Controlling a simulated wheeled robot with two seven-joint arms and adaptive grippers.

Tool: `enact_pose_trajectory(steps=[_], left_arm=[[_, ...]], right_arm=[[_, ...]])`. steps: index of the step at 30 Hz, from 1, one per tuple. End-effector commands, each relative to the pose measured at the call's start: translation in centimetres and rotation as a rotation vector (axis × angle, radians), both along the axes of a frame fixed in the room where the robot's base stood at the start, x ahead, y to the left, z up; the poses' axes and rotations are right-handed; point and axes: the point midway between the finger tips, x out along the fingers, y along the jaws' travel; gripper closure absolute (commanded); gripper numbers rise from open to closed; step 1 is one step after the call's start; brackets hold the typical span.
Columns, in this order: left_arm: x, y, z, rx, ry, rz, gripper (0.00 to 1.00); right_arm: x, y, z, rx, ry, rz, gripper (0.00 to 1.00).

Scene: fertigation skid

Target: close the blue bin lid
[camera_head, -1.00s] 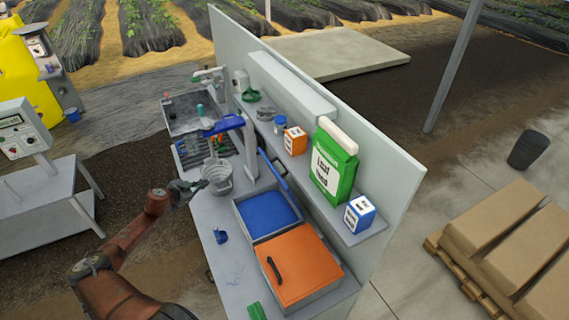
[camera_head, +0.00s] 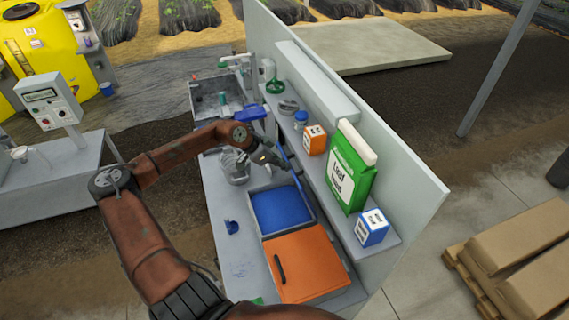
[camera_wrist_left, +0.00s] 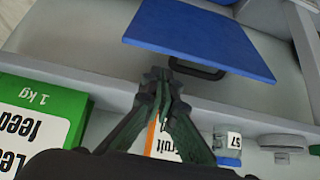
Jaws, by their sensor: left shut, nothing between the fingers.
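The blue bin (camera_head: 256,228) is open in the head view, with its blue interior showing. Its blue lid (camera_head: 285,155) stands raised and shows nearly edge-on as a thin strip. In the left wrist view the lid (camera_wrist_left: 200,38) is a broad blue panel with a black handle (camera_wrist_left: 205,72) by its near edge. My left gripper (camera_head: 272,160) is beside the raised lid in the head view. In the wrist view its fingers (camera_wrist_left: 160,78) are shut and empty, between the shelf and the lid's edge, near the handle. Contact cannot be told. My right gripper is out of view.
A shelf holds a green feed bag (camera_head: 350,170), an orange-and-white box (camera_head: 314,140) and a blue-and-white box (camera_head: 371,228). A bin with a closed orange lid (camera_head: 305,262) adjoins the blue bin.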

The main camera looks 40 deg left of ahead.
Motion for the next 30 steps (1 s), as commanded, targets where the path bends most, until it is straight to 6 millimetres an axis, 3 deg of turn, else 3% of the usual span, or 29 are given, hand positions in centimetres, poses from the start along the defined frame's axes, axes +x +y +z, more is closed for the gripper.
enact_pose_trajectory(steps=[13, 30], left_arm=[[3.8, -2.0, -4.9, -0.005, -0.001, 0.000, 1.00], [4.3, -2.3, -5.7, -0.005, -0.008, -0.006, 1.00]], right_arm=[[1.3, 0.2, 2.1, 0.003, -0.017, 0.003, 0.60], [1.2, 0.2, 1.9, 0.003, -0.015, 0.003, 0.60]])
